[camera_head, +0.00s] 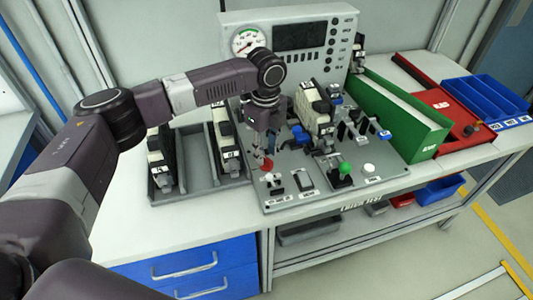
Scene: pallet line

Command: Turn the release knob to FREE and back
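The grey test panel (338,195) lies on the workbench, with several controls on it. My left gripper (263,158) points down at the panel's left side. A small red knob-like part (267,165) shows right at its fingertips; I cannot tell whether they touch it or whether it is the release knob. The labels are too small to read. The fingers are small and partly dark, so I cannot tell whether they are open or shut. My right gripper is not in view.
A green-handled lever (343,173), a white button (369,168) and a mounted unit (318,118) are on the panel. A gauge console (305,38) rises behind. A green bin (400,118) stands right.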

